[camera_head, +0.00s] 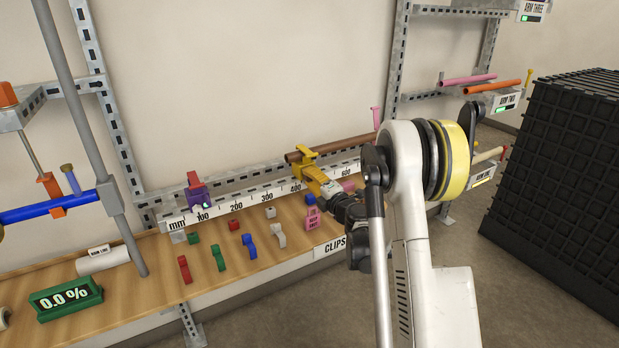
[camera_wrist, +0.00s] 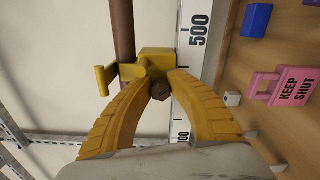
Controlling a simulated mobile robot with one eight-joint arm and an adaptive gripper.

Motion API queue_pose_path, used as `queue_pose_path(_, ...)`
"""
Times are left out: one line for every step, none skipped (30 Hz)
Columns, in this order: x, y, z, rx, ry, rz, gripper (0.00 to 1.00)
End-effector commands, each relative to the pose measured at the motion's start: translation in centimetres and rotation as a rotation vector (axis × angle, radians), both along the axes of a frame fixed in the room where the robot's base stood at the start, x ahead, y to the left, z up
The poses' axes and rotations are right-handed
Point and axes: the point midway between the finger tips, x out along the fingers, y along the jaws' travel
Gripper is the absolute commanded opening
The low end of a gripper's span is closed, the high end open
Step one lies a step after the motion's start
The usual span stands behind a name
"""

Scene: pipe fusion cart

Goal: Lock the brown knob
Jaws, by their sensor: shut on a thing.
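The brown knob (camera_wrist: 160,91) is a small dark, faceted piece in front of the yellow clamp (camera_wrist: 156,62). In the wrist view my gripper (camera_wrist: 162,78) has its yellow fingers closed around it, one tip on each side. The clamp sits on the brown pipe (camera_wrist: 124,28). In the head view the clamp (camera_head: 306,151) is on the brown pipe (camera_head: 335,146) above the ruler rail, with my gripper (camera_head: 316,178) right against it. The knob is hidden there.
The white ruler rail (camera_head: 235,205) runs behind the wooden bench (camera_head: 155,255). Several coloured clips lie on the bench, and a pink "KEEP SHUT" tag (camera_wrist: 283,86) is at the right in the wrist view. A purple clamp (camera_head: 196,192) is at the rail's left. A black crate (camera_head: 560,170) stands at right.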

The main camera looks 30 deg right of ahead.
Motion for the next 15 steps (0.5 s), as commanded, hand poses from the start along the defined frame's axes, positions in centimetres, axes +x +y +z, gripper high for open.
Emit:
queue_pose_path(0.03,0.02,0.02,0.018,0.001,0.001,0.00)
queue_pose_path(0.04,0.02,0.02,0.030,0.001,0.001,0.00)
queue_pose_path(0.04,0.02,0.01,0.043,0.002,0.001,0.00)
queue_pose_path(0.04,0.02,0.01,0.052,0.002,0.001,0.00)
queue_pose_path(0.04,0.02,0.00,0.060,0.002,0.001,0.00)
queue_pose_path(0.04,0.03,-0.01,0.068,0.003,0.001,0.00)
queue_pose_path(0.04,0.03,-0.02,0.073,0.003,0.001,0.00)
queue_pose_path(0.04,0.03,-0.02,0.078,0.003,0.001,0.00)
queue_pose_path(0.04,0.03,-0.02,0.084,0.003,0.001,0.00)
queue_pose_path(0.04,0.03,-0.02,0.087,0.003,0.001,0.00)
queue_pose_path(0.04,0.03,-0.02,0.089,0.003,0.001,0.00)
queue_pose_path(0.04,0.03,-0.02,0.091,0.003,0.001,0.00)
queue_pose_path(0.04,0.03,-0.02,0.091,0.003,0.001,0.00)
queue_pose_path(0.04,0.03,-0.02,0.092,0.003,0.001,0.00)
queue_pose_path(0.04,0.03,-0.02,0.092,0.003,0.001,0.00)
